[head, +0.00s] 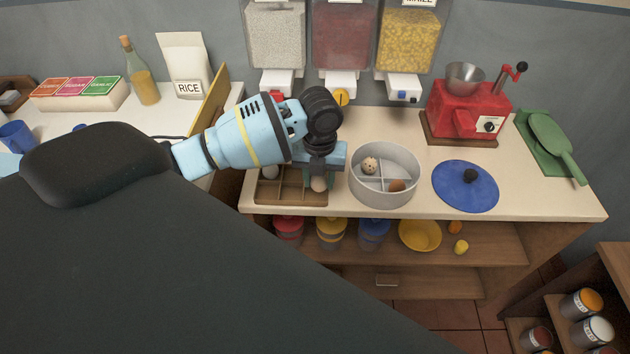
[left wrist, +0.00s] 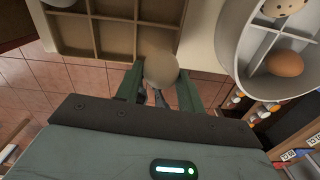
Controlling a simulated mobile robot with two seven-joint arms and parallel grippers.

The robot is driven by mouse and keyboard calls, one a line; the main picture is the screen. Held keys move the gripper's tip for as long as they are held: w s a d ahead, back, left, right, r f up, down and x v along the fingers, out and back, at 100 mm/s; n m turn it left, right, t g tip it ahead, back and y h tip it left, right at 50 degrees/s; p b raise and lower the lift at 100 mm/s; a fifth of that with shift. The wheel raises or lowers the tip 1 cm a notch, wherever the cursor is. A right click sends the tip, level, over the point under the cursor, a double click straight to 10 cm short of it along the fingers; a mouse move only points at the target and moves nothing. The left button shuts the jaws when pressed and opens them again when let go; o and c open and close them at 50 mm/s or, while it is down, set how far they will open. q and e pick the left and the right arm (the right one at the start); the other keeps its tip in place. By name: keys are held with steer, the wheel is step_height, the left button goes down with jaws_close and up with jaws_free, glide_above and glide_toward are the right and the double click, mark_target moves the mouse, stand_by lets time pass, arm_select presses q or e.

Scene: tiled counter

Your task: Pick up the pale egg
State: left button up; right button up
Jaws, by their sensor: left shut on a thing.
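My left gripper (head: 318,176) is shut on the pale egg (head: 319,185), over the front right part of the wooden divided tray (head: 290,197). In the left wrist view the pale, beige egg (left wrist: 161,68) sits between the two green fingers of the gripper (left wrist: 160,84), and the tray's compartments (left wrist: 116,39) show beyond it. Whether the egg still touches the tray I cannot tell. A whiter egg (head: 270,171) lies at the tray's back left. My right gripper is not in view.
A round grey divided bowl (head: 385,197) stands right of the tray, holding a speckled egg (head: 369,165) and a brown egg (head: 397,186). A blue lid (head: 462,192) lies further right. A red grinder (head: 468,110) and dispensers (head: 342,40) stand behind.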

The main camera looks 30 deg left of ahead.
arm_select(q)
steer(key=s+d+r, duration=0.1)
steer(key=s+d, duration=0.2)
steer(key=d, duration=1.1)
steer(key=shift+s+d+b, duration=0.15)
steer(key=shift+s+b, duration=0.15)
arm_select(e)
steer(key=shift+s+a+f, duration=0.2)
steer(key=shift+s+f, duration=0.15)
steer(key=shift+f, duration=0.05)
arm_select(q)
steer(key=shift+r, duration=0.15)
steer(key=w+a+r, duration=0.2)
steer(key=w+r, duration=0.1)
steer(key=w, duration=0.3)
steer(key=w+a+r, duration=0.2)
steer(key=w+r, duration=0.1)
steer(key=w, duration=0.3)
steer(key=shift+w+a+r, duration=0.15)
steer(key=shift+w+a, duration=0.05)
steer(key=shift+a, duration=0.2)
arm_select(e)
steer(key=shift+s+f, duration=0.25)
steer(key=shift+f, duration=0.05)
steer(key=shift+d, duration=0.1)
